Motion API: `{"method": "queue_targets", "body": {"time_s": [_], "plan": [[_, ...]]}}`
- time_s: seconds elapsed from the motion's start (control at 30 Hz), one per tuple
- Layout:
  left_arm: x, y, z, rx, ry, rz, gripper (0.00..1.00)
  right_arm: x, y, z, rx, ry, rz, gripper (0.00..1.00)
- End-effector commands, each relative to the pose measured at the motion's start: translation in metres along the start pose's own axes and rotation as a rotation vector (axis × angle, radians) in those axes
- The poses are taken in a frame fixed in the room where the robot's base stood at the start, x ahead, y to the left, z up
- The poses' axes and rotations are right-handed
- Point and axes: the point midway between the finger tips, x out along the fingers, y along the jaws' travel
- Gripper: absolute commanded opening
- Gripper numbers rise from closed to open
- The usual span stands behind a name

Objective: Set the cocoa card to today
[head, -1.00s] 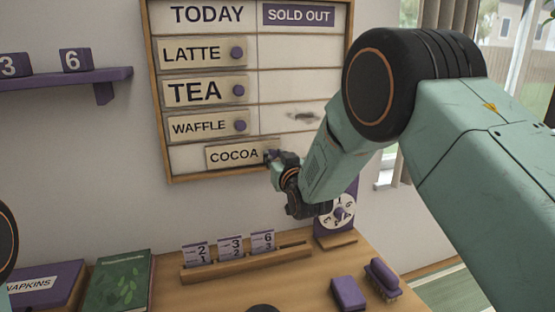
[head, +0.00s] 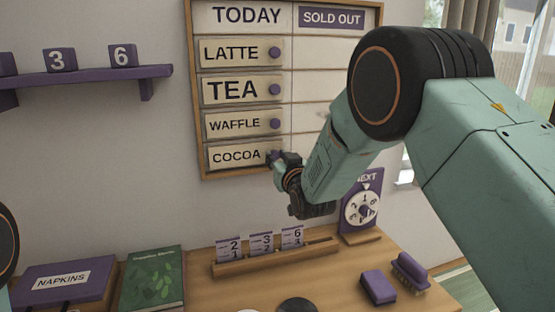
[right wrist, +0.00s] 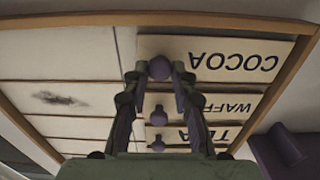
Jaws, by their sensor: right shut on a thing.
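The menu board (head: 384,20) hangs on the wall with a TODAY column at left and a SOLD OUT column at right. The cocoa card (head: 236,156) is in the bottom row of the TODAY column, in line under the waffle card (head: 234,123). My right gripper (head: 277,160) is shut on the cocoa card's purple knob. In the right wrist view the fingers (right wrist: 160,72) close around that knob, and the cocoa card (right wrist: 215,58) looks flush in its row. My left gripper is not in view.
The latte card (head: 231,53) and tea card (head: 232,90) sit above in the TODAY column. The SOLD OUT slots hold no cards; one has a dark smudge (right wrist: 58,98). Below are a card rack (head: 275,258), a NEXT dial (head: 361,208), a purple block (head: 378,287) and a brush (head: 410,270).

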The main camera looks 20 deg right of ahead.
Motion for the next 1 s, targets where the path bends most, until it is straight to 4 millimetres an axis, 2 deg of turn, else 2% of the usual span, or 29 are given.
{"method": "queue_targets", "body": {"time_s": [0.03, 0.37, 0.4, 0.63, 1.0], "plan": [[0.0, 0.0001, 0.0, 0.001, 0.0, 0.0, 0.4, 0.0008, -0.005, -0.0033, -0.009, 0.008, -0.011, 0.0], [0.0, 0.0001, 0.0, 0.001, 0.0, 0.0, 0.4, 0.0007, -0.0018, -0.0032, -0.009, 0.008, -0.011, 0.0], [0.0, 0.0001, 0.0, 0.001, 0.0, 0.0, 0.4, 0.0007, -0.0021, -0.0032, -0.01, 0.008, -0.011, 0.28], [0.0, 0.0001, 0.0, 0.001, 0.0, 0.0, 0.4, 0.0003, -0.0016, -0.0019, -0.007, 0.005, -0.008, 0.47], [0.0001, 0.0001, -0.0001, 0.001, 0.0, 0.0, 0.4, -0.0033, -0.0029, -0.0006, -0.005, 0.002, -0.005, 0.47]]}}
